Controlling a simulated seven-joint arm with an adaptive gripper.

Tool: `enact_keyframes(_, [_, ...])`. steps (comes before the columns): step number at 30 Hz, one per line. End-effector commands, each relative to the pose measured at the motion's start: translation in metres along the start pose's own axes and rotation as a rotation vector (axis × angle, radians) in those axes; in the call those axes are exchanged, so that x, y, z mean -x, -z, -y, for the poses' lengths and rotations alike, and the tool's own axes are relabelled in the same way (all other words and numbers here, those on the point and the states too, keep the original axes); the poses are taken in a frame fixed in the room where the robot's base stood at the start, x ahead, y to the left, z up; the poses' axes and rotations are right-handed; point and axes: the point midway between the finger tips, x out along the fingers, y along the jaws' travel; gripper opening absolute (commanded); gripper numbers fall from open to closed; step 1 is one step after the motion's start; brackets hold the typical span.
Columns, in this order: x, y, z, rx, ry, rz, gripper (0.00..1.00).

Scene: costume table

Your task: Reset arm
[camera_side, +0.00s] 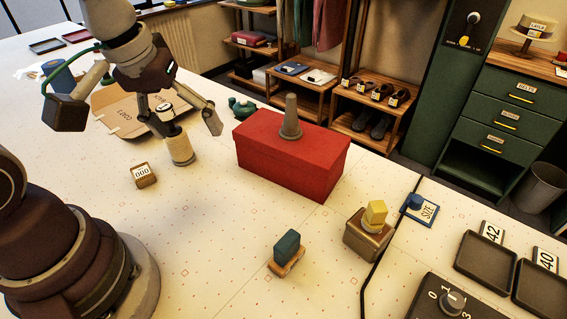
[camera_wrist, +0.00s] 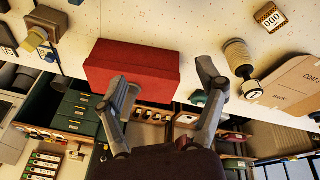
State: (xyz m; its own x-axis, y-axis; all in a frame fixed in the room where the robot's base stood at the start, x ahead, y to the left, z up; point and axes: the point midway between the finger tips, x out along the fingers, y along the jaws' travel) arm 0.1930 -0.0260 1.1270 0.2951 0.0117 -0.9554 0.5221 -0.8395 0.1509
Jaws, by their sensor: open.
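My gripper (camera_side: 188,127) is raised over the far left of the white table, with its two fingers spread apart and nothing between them. In the wrist view, my gripper (camera_wrist: 164,84) shows the same wide gap, with the red box (camera_wrist: 140,63) behind it. In the side view, the red box (camera_side: 280,162) stands to the right of my gripper, with a grey cone (camera_side: 290,117) upright on its lid.
A small 000 block (camera_side: 144,176) and flat cardboard (camera_side: 115,108) lie near the gripper. A teal block on a wooden base (camera_side: 287,247) and a brass box with a yellow top (camera_side: 369,231) stand nearer. Dark trays (camera_side: 486,261) lie right. The front middle has free room.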

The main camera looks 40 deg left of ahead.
Motion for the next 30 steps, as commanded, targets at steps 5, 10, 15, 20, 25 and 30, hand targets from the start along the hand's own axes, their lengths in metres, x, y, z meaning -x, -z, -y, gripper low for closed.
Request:
enact_keyframes(5, [0.029,0.0,0.027,-0.442,-0.052,-0.151,0.71])
enact_keyframes(10, [0.034,-0.002,0.033,-0.572,-0.068,-0.183,0.71])
enact_keyframes(15, [0.034,-0.002,0.033,-0.573,-0.067,-0.182,0.71])
enact_keyframes(20, [0.034,-0.002,0.033,-0.572,-0.067,-0.183,0.71])
enact_keyframes(25, [0.034,-0.002,0.033,-0.572,-0.067,-0.183,0.71])
enact_keyframes(30, [0.034,-0.002,0.033,-0.572,-0.067,-0.183,0.71])
